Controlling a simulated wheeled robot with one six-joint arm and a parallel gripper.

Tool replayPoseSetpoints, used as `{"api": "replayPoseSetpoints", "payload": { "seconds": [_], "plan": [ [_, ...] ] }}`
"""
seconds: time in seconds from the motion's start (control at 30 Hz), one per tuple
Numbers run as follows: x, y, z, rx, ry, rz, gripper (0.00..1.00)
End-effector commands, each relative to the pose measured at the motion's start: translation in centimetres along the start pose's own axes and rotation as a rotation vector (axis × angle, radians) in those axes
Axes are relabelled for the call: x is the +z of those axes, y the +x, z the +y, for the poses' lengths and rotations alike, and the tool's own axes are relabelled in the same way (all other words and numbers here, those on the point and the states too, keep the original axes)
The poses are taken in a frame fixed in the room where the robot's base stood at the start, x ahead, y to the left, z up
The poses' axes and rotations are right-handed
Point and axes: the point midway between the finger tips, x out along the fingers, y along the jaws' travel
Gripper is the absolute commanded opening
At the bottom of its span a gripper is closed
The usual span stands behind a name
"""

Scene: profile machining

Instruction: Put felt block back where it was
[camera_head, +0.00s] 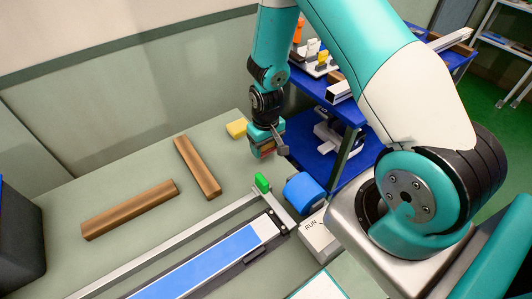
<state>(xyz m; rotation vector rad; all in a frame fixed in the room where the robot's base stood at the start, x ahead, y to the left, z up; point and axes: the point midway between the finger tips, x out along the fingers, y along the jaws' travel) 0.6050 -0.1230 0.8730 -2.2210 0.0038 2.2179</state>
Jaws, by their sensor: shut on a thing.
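My gripper (265,153) points down over the far right part of the grey-green bench, beside the yellow block. It is shut on a small block with a reddish-brown side, which shows only as a sliver between the fingers. This looks to be the felt block, though most of it is hidden by the fingers. I cannot tell whether it touches the bench top.
A yellow block (236,129) lies left of my gripper. Two wooden bars (130,209) (197,166) lie on the bench (85,258). A green block (262,182), a blue rounded part (305,192) and a rail (180,240) are nearer. A blue shelf cart (312,155) stands right.

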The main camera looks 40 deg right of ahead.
Motion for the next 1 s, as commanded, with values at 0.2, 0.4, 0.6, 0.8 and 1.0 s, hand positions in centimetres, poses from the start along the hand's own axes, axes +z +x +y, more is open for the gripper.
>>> {"api": "replayPoseSetpoints", "payload": {
  "seconds": [0.2, 0.4, 0.6, 0.8, 1.0],
  "plan": [
    [0.1, 2.5, 0.0, 0.000, 0.000, -0.003, 0.41],
    [0.0, 4.2, 0.0, 0.000, 0.000, 0.001, 0.41],
    [0.0, 4.2, 0.0, 0.000, 0.000, 0.002, 0.41],
    [0.0, 4.6, 0.0, 0.000, 0.000, 0.001, 0.75],
    [0.0, 4.5, 0.0, 0.000, 0.000, 0.001, 0.89]
  ]
}}
